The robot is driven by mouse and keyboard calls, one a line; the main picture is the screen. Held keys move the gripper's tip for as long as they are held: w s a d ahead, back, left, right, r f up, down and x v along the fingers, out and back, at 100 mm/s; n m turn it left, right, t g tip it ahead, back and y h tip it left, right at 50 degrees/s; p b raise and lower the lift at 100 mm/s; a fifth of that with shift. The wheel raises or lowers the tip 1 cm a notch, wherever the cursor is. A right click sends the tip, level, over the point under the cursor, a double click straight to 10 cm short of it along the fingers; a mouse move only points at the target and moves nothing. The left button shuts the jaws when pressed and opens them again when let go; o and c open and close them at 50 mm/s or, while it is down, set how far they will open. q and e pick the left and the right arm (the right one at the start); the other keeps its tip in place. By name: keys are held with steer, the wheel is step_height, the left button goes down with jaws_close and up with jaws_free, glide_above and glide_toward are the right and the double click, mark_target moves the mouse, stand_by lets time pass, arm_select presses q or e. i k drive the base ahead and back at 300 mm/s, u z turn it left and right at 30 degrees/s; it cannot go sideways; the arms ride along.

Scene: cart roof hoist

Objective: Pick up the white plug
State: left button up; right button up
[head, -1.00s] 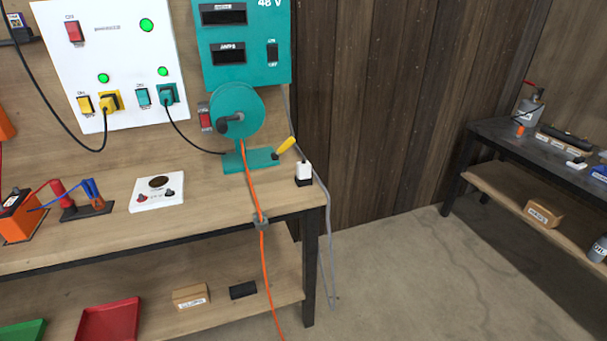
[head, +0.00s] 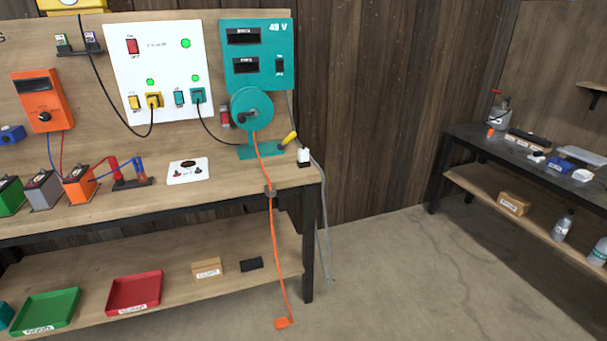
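The white plug (head: 304,155) stands upright in a small black holder (head: 305,164) near the right end of the wooden workbench (head: 230,182). It is just right of the yellow handle on the teal reel's base. A grey cable runs down behind the bench's right end near the plug; I cannot tell whether it joins the plug. Neither of my grippers shows in the head view.
A teal reel (head: 251,109) with an orange cable stands left of the plug. The cable passes a clip at the bench edge and ends in an orange plug (head: 283,323) hanging low. A dark side table (head: 470,143) stands right. The floor between is clear.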

mark_target(304, 153)
steer(key=u, duration=0.1)
steer(key=k, duration=0.25)
steer(key=z, duration=1.1)
steer(key=i, duration=0.8)
steer(key=z, duration=0.65)
steer(key=i, duration=0.8)
steer(key=u, duration=0.5)
steer(key=i, duration=0.85)
steer(key=u, duration=0.7)
